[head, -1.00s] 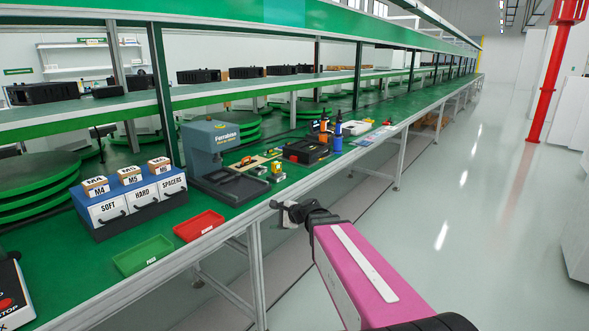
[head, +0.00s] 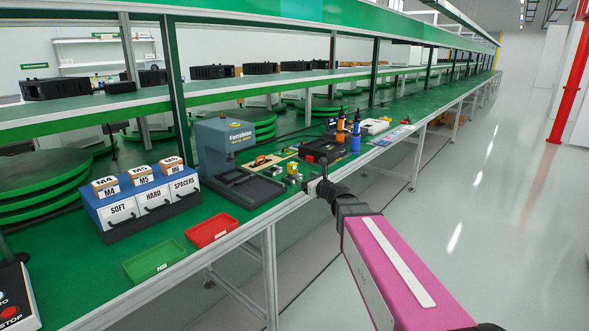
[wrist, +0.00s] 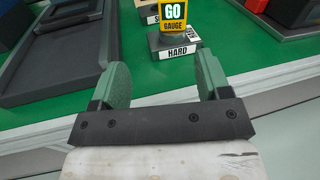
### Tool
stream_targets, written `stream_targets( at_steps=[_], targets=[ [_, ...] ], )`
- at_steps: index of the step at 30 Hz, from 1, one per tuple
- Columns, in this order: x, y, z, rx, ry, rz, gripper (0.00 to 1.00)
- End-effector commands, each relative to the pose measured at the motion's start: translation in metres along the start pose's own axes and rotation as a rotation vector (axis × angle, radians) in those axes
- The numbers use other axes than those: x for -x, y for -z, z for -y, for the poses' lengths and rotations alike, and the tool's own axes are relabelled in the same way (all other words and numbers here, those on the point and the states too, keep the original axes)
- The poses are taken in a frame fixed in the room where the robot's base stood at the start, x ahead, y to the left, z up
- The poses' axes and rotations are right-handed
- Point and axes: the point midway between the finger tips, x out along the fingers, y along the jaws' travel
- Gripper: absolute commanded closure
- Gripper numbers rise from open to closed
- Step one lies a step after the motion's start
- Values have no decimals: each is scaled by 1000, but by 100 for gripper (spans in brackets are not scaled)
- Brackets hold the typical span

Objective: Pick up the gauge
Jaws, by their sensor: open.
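A yellow gauge marked GO GAUGE (wrist: 173,18) stands upright on a dark block labelled HARD (wrist: 176,48) in the wrist view. Its top is cut off by the frame edge. In the head view a small yellow piece that looks like this gauge (head: 292,167) is near the bench's front edge. My gripper (wrist: 162,78) is open and empty, with green-padded fingers apart. The gauge and its block are ahead of the fingers, between their lines, not touched. In the head view my gripper (head: 318,187) is over the bench's front edge, just right of the gauge.
A grey press (head: 222,150) stands left of the gauge, its dark base beside it. Behind is another labelled block, partly cut off in the wrist view. A black case (head: 322,149) and orange and blue bottles (head: 355,140) stand farther along. Red (head: 211,231) and green (head: 155,262) trays lie nearer.

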Motion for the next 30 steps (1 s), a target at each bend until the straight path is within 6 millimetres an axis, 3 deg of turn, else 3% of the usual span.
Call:
stream_targets(
  at_steps=[8,16,25,30],
  targets=[
    [-13,-10,8,-107,33,35,30],
    [-51,-11,10,-104,31,34,30],
    [-72,-12,11,-103,31,34,30],
    [-96,-14,14,-103,31,34,30]
  ],
)
